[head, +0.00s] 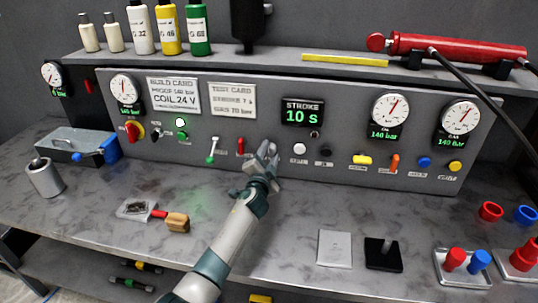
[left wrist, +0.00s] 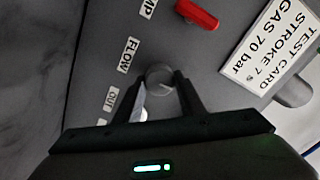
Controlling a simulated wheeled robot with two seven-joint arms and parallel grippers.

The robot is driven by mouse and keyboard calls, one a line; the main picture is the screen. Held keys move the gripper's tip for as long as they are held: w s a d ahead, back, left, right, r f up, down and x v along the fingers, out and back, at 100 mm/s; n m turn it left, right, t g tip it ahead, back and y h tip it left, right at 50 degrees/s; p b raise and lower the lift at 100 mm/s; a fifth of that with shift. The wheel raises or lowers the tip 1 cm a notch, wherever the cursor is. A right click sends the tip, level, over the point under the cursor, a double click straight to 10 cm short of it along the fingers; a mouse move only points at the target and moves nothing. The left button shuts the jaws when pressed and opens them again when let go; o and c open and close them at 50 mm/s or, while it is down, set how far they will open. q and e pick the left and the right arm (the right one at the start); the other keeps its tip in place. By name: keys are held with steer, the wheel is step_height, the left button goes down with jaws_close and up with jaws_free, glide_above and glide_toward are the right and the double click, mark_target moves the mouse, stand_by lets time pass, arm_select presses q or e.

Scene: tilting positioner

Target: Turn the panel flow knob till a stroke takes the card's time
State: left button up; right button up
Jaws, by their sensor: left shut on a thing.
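My left gripper (head: 264,158) reaches the panel just right of a red lever (head: 240,146). In the left wrist view its two fingers (left wrist: 163,82) are shut on the grey round flow knob (left wrist: 160,74), next to the label FLOW (left wrist: 129,55). In the head view the gripper hides the knob. The stroke display (head: 302,112) reads 10 s. The test card (head: 232,99) shows larger in the left wrist view (left wrist: 275,45) and reads stroke 7, gas 70 bar. My right gripper is not in view.
The grey panel (head: 335,135) carries gauges (head: 390,108), a white button (head: 300,148) and an orange lever (head: 394,163). The bench front middle is mostly clear.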

arm_select(q)
steer(key=m, duration=0.4)
steer(key=shift+f+m, duration=0.15)
steer(key=shift+m, duration=0.15)
stand_by(0.4)
steer(key=o, duration=1)
steer(key=shift+o, duration=0.2)
steer(key=shift+s, duration=0.2)
steer(key=shift+s+a, duration=0.1)
steer(key=shift+s, duration=0.45)
steer(key=s+a+b, duration=0.2)
steer(key=s, duration=1.3)
steer(key=shift+s, duration=0.4)
